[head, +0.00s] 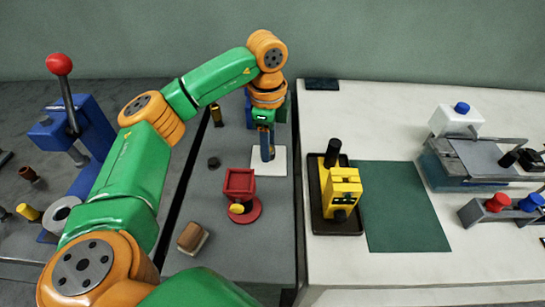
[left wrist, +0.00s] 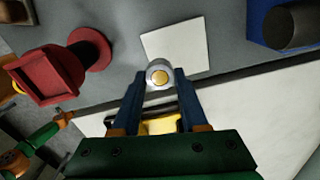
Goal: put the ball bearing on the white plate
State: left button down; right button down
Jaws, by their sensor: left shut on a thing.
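The ball bearing (left wrist: 159,74) is a round silvery piece with a gold-coloured centre. It sits between the fingertips of my left gripper (left wrist: 159,78), which is shut on it. The white plate (left wrist: 185,45) is a flat square just beyond the bearing in the left wrist view, and the bearing overlaps its near edge there. In the head view my left gripper (head: 267,155) points down over the white plate (head: 275,168), on the grey bench. The bearing is hard to make out there, and its height above the plate cannot be told. My right gripper is not in view.
A red stand with a square cup (head: 240,182) is left of and nearer than the plate. A brown block (head: 192,237) and a small dark knob (head: 214,162) lie on the grey bench. A yellow machine (head: 342,188) stands on the white bench to the right, beside a green mat (head: 405,210).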

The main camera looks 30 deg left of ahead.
aim_at(269, 169)
pick_arm(q)
notch_tip(269, 169, down, 4)
jog(key=shift+f, duration=0.25)
jog(key=shift+f, duration=0.1)
jog(key=shift+f, duration=0.15)
jog(key=shift+c, duration=2.2)
grip_release()
